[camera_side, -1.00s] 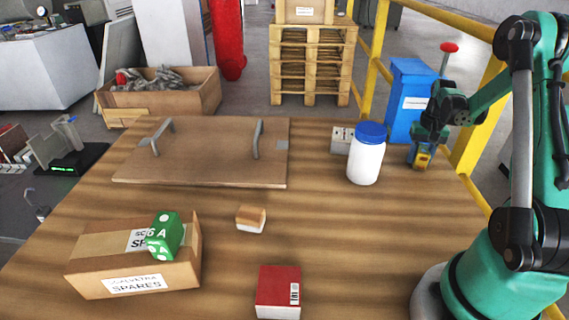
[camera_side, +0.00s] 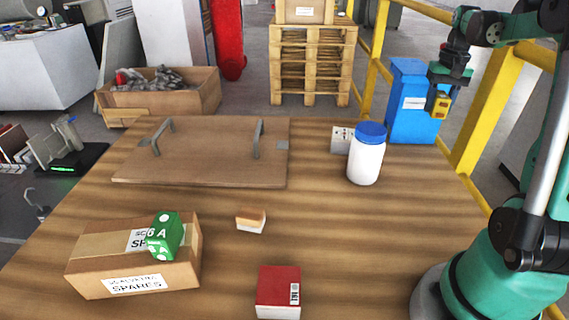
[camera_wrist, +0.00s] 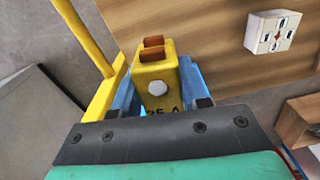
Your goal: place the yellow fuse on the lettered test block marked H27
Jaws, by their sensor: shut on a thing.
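The yellow fuse (camera_side: 440,105) is in my gripper (camera_side: 441,100), held up in front of the blue bin at the table's far right. In the wrist view the fuse (camera_wrist: 155,85) sits between the blue fingers (camera_wrist: 158,95), with two copper-brown prongs and partly hidden "25 A" lettering. A green lettered block (camera_side: 164,236) lies tilted on the spares carton at front left. A pale block with dark marks (camera_side: 341,140) stands partly behind the white bottle; a similar block shows in the wrist view (camera_wrist: 272,32). I cannot read H27 on any block.
The white bottle (camera_side: 366,160) with a blue lid stands near the gripper. A handled board (camera_side: 205,165) covers the back left. The spares carton (camera_side: 135,275), a small tan-and-white block (camera_side: 251,220) and a red box (camera_side: 278,290) stand nearer. The blue bin (camera_side: 405,118) is behind.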

